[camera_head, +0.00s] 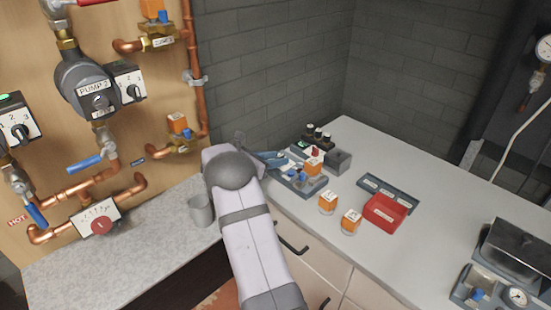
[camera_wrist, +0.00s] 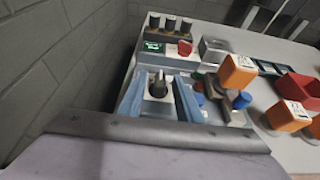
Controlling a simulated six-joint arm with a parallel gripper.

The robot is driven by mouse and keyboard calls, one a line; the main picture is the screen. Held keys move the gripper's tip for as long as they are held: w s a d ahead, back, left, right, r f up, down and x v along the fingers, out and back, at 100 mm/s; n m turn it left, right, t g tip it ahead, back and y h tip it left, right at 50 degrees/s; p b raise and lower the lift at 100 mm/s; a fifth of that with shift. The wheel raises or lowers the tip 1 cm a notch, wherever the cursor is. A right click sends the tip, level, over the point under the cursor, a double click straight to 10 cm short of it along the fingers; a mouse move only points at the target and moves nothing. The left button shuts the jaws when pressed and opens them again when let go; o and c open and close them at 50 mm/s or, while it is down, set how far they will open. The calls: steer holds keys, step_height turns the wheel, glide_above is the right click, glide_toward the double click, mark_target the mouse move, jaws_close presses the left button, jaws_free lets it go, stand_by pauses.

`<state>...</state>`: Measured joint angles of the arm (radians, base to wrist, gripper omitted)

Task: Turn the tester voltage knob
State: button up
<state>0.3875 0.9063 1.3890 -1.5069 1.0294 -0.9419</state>
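The tester (camera_wrist: 160,60) sits near the wall, with a small green-lit display (camera_wrist: 153,47) and a red knob (camera_wrist: 185,48). A dark knob on a pale base (camera_wrist: 158,88) stands on its near part; I cannot read its label. My gripper (camera_wrist: 160,88) is open, its two blue fingers on either side of the dark knob with small gaps visible; I cannot tell how deep they reach. In the head view the tester (camera_head: 295,180) is partly hidden by my arm, and the blue fingertips of my gripper (camera_head: 271,158) show at its left edge.
An orange-topped valve (camera_wrist: 238,72) and blue knobs (camera_wrist: 242,100) stand close right of the fingers. A grey box (camera_head: 337,160), loose orange-topped parts (camera_head: 328,201) and a red bin (camera_head: 385,213) lie to the right. A brick wall (camera_head: 265,70) rises behind. A metal cup (camera_head: 201,210) stands left of my arm.

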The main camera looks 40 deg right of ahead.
jaws_close()
steer(key=shift+w+r+m, duration=0.1)
steer(key=shift+m, duration=0.2)
steer(key=shift+g, duration=0.5)
steer(key=shift+m+g, duration=0.3)
steer(key=shift+m, duration=0.1)
jaws_free()
